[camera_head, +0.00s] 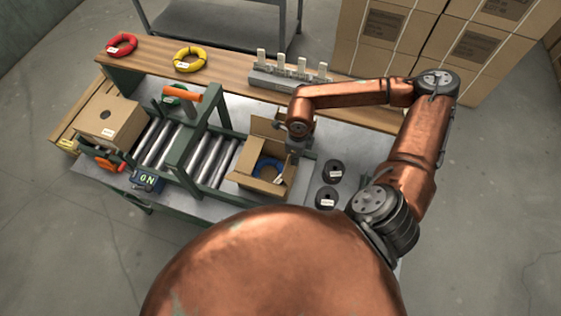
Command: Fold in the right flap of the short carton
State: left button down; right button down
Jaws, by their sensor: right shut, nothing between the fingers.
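An open cardboard carton (286,181) stands at the right end of the roller conveyor, with a blue ring-shaped coil (268,168) inside. Its back flap (265,128) stands up, and its front flap (256,184) slopes outward toward me. My right gripper (296,154) points down at the carton's right side, near its back right corner. It is shut and empty. It covers part of the right side, so I cannot tell the right flap's exact angle or whether the gripper touches it. My left gripper is not in view.
A closed carton (108,119) stands at the conveyor's left end. A green frame (186,165) with an orange handle (187,93) spans the rollers. Two dark spools (332,170) lie right of the open carton. Red (121,44) and yellow (190,58) coils lie on the back shelf.

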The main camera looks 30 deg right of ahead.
jog(key=shift+w+a, duration=0.25)
jog(key=shift+w, duration=0.05)
jog(key=shift+w+a+f, duration=0.1)
jog(key=shift+w+a, duration=0.05)
jog(key=shift+w, duration=0.05)
jog(key=w+a+f+b, duration=0.1)
jog(key=b, duration=0.1)
jog(key=w+a+f+b, duration=0.1)
jog(key=w+b, duration=0.1)
jog(key=shift+w+a+f+b, duration=0.2)
jog(key=shift+a+f+b, duration=0.1)
jog(key=shift+a, duration=0.05)
notch_tip(320, 180, up, 9)
jog(key=p, duration=0.3)
jog(key=shift+p, duration=0.3)
dwell(0.3)
dwell(0.4)
